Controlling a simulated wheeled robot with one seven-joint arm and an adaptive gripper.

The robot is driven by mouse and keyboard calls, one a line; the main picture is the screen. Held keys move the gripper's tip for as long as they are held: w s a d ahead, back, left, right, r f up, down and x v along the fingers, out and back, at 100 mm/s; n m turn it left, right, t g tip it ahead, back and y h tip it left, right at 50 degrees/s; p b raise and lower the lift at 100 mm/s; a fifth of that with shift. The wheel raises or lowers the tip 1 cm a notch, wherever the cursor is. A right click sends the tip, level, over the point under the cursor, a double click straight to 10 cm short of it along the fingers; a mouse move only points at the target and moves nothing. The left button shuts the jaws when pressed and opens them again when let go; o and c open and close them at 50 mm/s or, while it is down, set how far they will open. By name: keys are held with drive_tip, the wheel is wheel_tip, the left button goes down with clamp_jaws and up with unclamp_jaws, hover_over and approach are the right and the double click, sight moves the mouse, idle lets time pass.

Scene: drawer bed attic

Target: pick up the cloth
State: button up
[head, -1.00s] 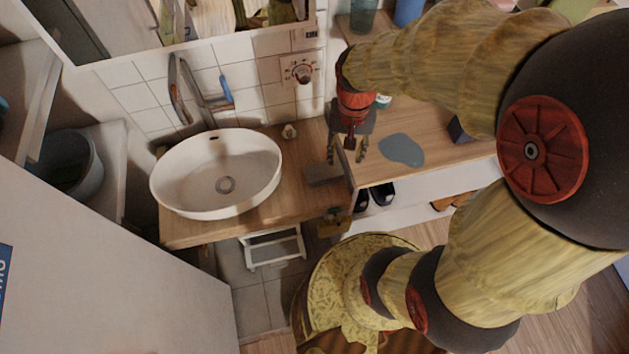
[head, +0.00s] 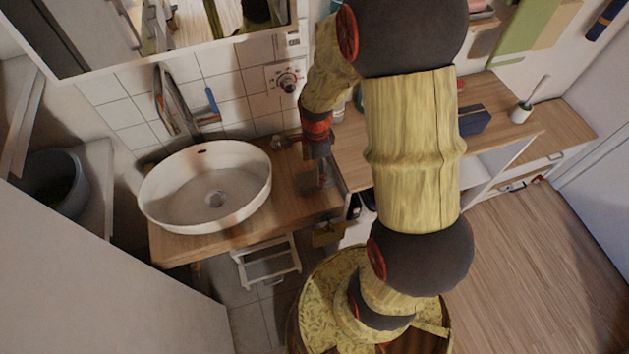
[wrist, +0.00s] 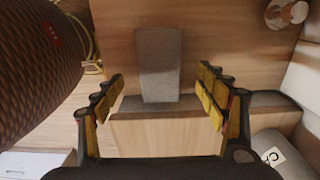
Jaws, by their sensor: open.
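A flat grey rectangular piece, which looks like the cloth (wrist: 160,60), lies on the wooden counter in the wrist view. It is centred ahead of my gripper, between the lines of the two fingers. My gripper (wrist: 162,78) is open, with a yellow-padded finger to each side and nothing held. I cannot tell how far the fingertips are above the cloth. In the head view my gripper (head: 323,178) points down at the right end of the sink counter, and my arm hides the cloth there.
A white oval basin (head: 205,190) with a tap (head: 175,105) stands left of my gripper. The wooden counter (head: 300,185) meets another wooden top on the right, with a dark blue box (head: 474,118) on it. A white step stool (head: 267,262) stands below.

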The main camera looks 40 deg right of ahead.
sight(315, 177)
wheel_tip(315, 177, down, 5)
drive_tip(key=shift+a+f+b, duration=0.1)
drive_tip(key=shift+f+b, duration=0.05)
drive_tip(key=shift+b, duration=1.1)
drive_tip(key=c, duration=0.4)
drive_tip(key=c, duration=0.7)
drive_tip(key=shift+c, duration=0.7)
